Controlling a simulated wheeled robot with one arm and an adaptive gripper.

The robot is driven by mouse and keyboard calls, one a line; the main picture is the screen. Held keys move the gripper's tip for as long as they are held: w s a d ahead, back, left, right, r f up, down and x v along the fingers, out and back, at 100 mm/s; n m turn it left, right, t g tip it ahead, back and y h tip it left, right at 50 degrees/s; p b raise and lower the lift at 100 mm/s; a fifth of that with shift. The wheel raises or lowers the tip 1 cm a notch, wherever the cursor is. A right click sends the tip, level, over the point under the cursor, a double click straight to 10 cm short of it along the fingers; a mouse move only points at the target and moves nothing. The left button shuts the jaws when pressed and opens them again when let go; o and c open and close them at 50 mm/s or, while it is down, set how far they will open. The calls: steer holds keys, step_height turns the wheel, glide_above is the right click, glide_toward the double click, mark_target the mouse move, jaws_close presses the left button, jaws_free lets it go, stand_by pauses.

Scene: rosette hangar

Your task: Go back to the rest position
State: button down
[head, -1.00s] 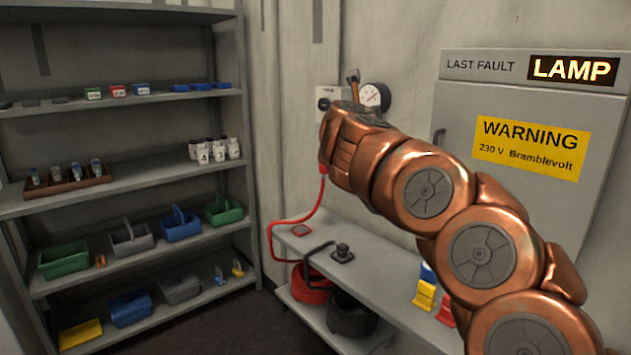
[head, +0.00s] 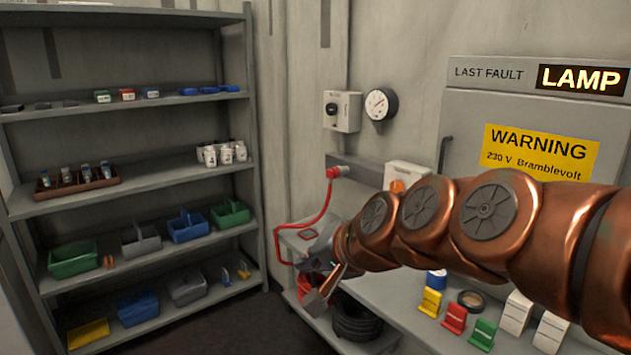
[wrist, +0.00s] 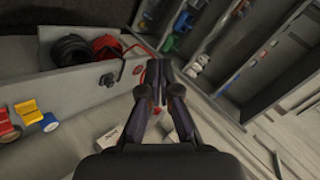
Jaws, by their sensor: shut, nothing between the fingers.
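My copper arm reaches in from the right of the head view, now low and roughly level in front of the bench. My gripper (head: 317,297) hangs at its left end, pointing down near the bench's left end. In the wrist view my gripper (wrist: 158,72) has its dark fingers together with nothing between them. The fingers hide part of the bench edge and the red cable there.
The bench (head: 395,316) holds yellow, red and green holders and white blocks. A red cable (head: 322,212) runs from a wall socket down beside my gripper. Shelves (head: 130,190) with bins stand left. The grey cabinet (head: 465,125) is behind my arm. Dark floor lies between shelves and bench.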

steer(key=s+d+f+n+g+h, duration=0.1)
steer(key=s+d+f+g+h, duration=0.1)
steer(key=s+d+f, duration=0.4)
steer(key=s+d+f+n+g+h, duration=0.1)
steer(key=s+d+f+g, duration=0.3)
steer(key=s, duration=0.9)
steer(key=s+d+f+n+g+h, duration=0.2)
steer(key=s+d+f+g+h, duration=0.1)
steer(key=s+d+f, duration=0.5)
steer(key=shift+s+d+g+h+p, duration=0.3)
steer(key=shift+s+d+h, duration=0.1)
steer(key=shift+s+d, duration=0.4)
steer(key=shift+s+a, duration=0.1)
